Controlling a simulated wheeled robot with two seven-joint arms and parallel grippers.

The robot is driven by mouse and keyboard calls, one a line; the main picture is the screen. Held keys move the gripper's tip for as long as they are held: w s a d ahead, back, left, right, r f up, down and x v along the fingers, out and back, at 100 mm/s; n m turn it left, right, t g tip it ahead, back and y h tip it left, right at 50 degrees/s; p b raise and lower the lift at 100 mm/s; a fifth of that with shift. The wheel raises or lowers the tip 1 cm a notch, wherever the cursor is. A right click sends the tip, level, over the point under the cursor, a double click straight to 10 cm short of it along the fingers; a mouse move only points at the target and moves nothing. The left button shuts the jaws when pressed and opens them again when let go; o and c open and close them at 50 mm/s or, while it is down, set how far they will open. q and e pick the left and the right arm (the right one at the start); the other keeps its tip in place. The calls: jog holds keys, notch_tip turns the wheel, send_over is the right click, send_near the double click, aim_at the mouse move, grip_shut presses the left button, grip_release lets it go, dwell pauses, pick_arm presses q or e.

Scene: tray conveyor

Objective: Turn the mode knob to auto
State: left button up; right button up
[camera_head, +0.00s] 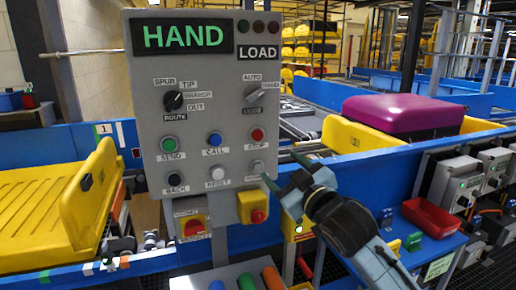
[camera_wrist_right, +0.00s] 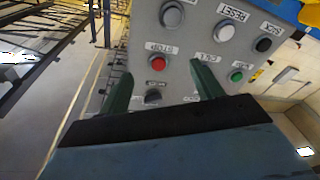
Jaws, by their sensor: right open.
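The mode knob (camera_head: 256,94) is a grey selector at the upper right of the grey control panel (camera_head: 205,128), with an AUTO label just above it. Its exact pointer direction is hard to read. The display (camera_head: 182,36) reads HAND in green. My right gripper (camera_head: 287,172) is open and empty, near the panel's lower right edge, below the knob. In the right wrist view the panel is upside down; the knob (camera_wrist_right: 153,97) shows between the open fingers, with clear space around it. My left gripper is not in view.
A black route knob (camera_head: 173,101) is at the panel's left. Green, blue and red buttons (camera_head: 257,134) sit below the knobs. A yellow tray (camera_head: 358,136) with a purple case (camera_head: 404,114) stands right on the conveyor. A red bin (camera_head: 432,217) is lower right.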

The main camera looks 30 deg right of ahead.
aim_at(256, 97)
jog(key=s+a+r+n+t, duration=0.1)
jog(key=s+r+t, duration=0.2)
jog(key=r, duration=0.7)
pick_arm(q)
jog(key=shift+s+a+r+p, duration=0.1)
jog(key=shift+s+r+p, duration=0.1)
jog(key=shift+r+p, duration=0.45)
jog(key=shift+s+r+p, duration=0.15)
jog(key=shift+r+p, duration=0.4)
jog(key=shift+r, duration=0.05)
pick_arm(e)
jog(key=shift+y, duration=0.4)
jog(key=x, duration=1.3)
jog(key=shift+a+f, duration=0.1)
jog(key=shift+a, duration=0.15)
jog(key=shift+c, duration=0.3)
jog(key=c, duration=0.9)
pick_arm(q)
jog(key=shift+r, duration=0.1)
pick_arm(e)
jog(key=shift+n, duration=0.3)
